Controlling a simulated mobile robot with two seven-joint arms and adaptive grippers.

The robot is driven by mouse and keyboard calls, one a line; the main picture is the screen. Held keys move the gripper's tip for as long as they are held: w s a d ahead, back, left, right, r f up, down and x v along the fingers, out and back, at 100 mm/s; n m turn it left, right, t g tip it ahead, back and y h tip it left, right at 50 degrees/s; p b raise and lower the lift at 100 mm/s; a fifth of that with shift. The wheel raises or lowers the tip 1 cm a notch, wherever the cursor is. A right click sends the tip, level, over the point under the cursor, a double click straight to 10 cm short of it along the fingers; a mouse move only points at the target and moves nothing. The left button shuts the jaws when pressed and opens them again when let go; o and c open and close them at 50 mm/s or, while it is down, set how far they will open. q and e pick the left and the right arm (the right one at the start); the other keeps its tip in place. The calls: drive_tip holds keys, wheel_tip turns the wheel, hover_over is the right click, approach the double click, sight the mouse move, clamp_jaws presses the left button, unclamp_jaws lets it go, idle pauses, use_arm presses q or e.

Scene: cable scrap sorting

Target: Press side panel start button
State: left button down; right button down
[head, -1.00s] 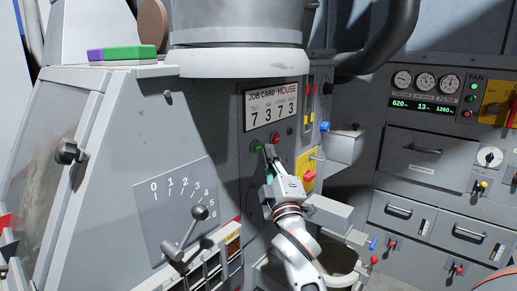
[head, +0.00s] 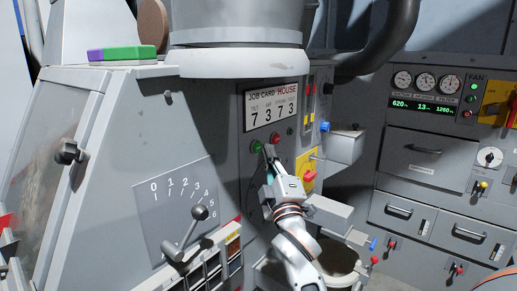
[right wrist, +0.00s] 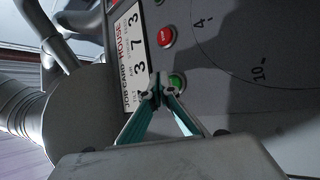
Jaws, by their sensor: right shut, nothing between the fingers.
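The green start button (head: 256,146) sits on the grey side panel under the job card display (head: 270,107). It also shows in the right wrist view (right wrist: 177,82), just beyond my fingertips. A red button (head: 276,138) is to its right. My right gripper (head: 267,150) is shut and empty, with its tips at the green button's lower right edge in the head view. In the right wrist view the closed fingertips (right wrist: 158,92) partly overlap the button. I cannot tell whether they touch it. My left gripper is not in view.
A lever with a dark ball knob (head: 200,212) stands out from the numbered dial plate at lower left. A red knob on a yellow plate (head: 309,176) is close to my right arm. A grey box (head: 345,145) juts out at right.

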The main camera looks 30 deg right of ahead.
drive_tip(key=shift+w, duration=0.1)
drive_tip(key=shift+w+a, duration=0.2)
drive_tip(key=shift+w, duration=0.1)
drive_tip(key=shift+w+a, duration=0.15)
drive_tip(key=shift+w, duration=0.3)
idle(0.8)
drive_tip(key=shift+s, duration=0.2)
drive_tip(key=shift+s+d+p, duration=0.35)
drive_tip(key=shift+s+p, duration=0.2)
drive_tip(key=shift+s, duration=0.1)
drive_tip(key=s, duration=0.1)
drive_tip(key=s+d+p, duration=0.1)
drive_tip(key=s, duration=0.1)
drive_tip(key=s+d+p, duration=0.1)
drive_tip(key=shift+s, duration=0.3)
